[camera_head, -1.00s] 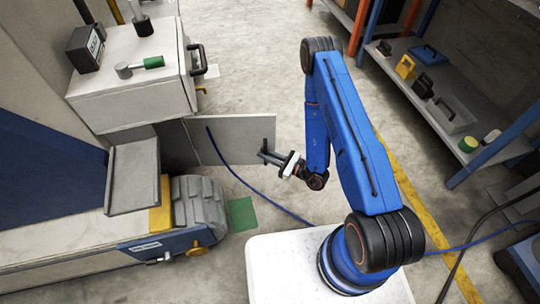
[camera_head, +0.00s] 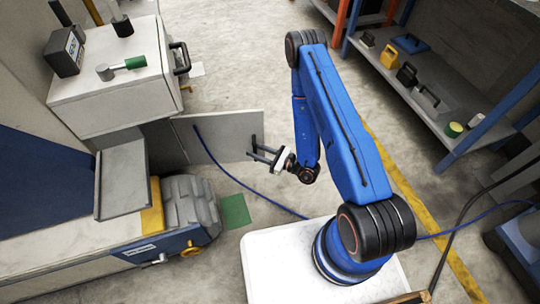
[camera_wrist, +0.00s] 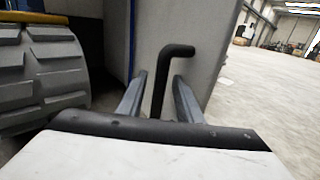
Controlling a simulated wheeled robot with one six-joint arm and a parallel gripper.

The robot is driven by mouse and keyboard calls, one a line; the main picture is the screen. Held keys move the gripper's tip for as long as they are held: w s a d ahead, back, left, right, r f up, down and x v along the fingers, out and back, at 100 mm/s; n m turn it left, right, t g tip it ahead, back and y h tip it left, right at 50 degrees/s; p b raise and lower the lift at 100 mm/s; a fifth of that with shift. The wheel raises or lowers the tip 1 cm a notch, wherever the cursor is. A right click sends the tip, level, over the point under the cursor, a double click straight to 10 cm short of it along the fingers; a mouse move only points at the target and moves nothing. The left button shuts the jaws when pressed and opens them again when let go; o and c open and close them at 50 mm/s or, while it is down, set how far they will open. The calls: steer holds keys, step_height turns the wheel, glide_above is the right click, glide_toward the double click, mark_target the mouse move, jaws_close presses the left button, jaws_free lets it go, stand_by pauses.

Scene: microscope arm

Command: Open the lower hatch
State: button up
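The lower hatch (camera_head: 222,137) is a grey panel standing out to the right from the lower cabinet in the head view, swung well away from it. Its black handle (camera_head: 253,144) is near the free edge. In the wrist view the handle (camera_wrist: 159,82) is a bent black bar in front of the pale hatch surface (camera_wrist: 205,35). My gripper (camera_head: 256,156) is at the handle. In the wrist view my gripper's two fingers (camera_wrist: 159,92) stand apart, one on each side of the bar, with gaps visible. Contact with the bar cannot be seen.
A blue cable (camera_head: 235,180) runs across the floor below the hatch. A grey ribbed block (camera_head: 192,203) stands at the lower left, also in the wrist view (camera_wrist: 40,75). The upper cabinet (camera_head: 115,85) has its own handle.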

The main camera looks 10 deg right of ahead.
steer(key=v, duration=1.7)
stand_by(0.5)
steer(key=shift+r, duration=0.1)
steer(key=s+a+r+n+g, duration=0.25)
steer(key=r+n+g, duration=0.5)
steer(key=r, duration=0.65)
steer(key=s+a+r+n+g, duration=0.25)
steer(key=r+n+g, duration=0.55)
steer(key=r, duration=0.6)
steer(key=s+d+r+n+t+h, duration=0.3)
steer(key=s+d+r+h, duration=0.1)
steer(key=r, duration=0.3)
steer(key=s+d+r+n+t+h, duration=0.3)
steer(key=s+d+r+h, duration=0.1)
steer(key=r, duration=0.3)
steer(key=s+d+r+n+t+h, duration=0.3)
steer(key=s+d+r+n+h, duration=0.1)
steer(key=r, duration=0.4)
steer(key=shift+s+d+h, duration=0.3)
steer(key=shift+s+h, duration=0.2)
steer(key=shift+h, duration=0.7)
steer(key=shift+t, duration=0.25)
